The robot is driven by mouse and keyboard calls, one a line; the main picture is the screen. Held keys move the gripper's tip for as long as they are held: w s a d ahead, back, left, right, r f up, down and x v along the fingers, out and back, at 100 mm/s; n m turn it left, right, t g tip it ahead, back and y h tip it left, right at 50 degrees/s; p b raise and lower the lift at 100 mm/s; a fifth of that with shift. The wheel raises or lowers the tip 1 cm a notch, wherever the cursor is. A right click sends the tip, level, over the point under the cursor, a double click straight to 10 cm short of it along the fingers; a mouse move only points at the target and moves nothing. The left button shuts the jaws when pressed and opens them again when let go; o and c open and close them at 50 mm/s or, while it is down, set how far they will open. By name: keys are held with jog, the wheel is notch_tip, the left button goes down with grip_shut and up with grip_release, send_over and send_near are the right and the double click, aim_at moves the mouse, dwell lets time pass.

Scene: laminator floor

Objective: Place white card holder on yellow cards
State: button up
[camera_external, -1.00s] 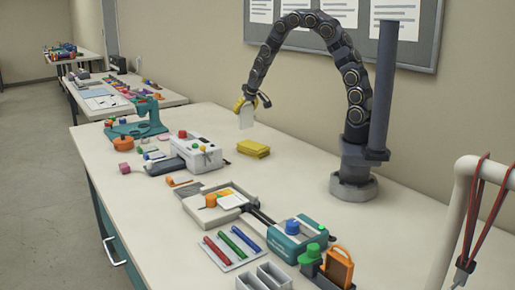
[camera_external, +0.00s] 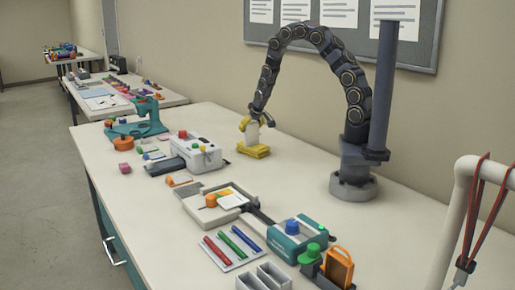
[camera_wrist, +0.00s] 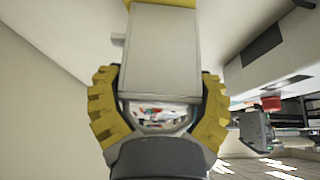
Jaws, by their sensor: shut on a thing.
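The white card holder (camera_external: 253,134) is upright between the yellow fingers of my gripper (camera_external: 250,123). It stands directly over the stack of yellow cards (camera_external: 254,150) on the table; whether its lower edge touches the stack I cannot tell. In the wrist view, the yellow ridged fingers of my gripper (camera_wrist: 160,108) close on both sides of the white card holder (camera_wrist: 163,55). A strip of yellow (camera_wrist: 165,3) shows just beyond the holder's far end.
A grey-white tray (camera_external: 230,213) and a teal-and-white device (camera_external: 297,240) are nearer the front. The table (camera_external: 300,172) is clear to the right of the stack.

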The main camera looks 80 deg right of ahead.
jog(key=o, duration=1.1)
jog(key=s+a+r+n+g+y, duration=0.1)
jog(key=s+a+r, duration=0.3)
jog(key=a+r, duration=0.25)
jog(key=s+a+r+n+y, duration=0.1)
jog(key=s+a+r, duration=0.2)
jog(key=a+r, duration=0.35)
jog(key=s+a+r+n+g, duration=0.1)
jog(key=s+a+r+n, duration=0.1)
jog(key=s+a, duration=0.2)
jog(key=s+a+r+n+g+y, duration=0.1)
jog(key=s+a+r+n+g, duration=0.1)
jog(key=s, duration=0.8)
jog(key=s+a+r+n+g+y, duration=0.1)
jog(key=s+a+r+n, duration=0.2)
jog(key=s+a, duration=0.4)
jog(key=shift+s+r+g, duration=0.2)
jog(key=shift+r+g, duration=0.2)
jog(key=shift+r, duration=0.1)
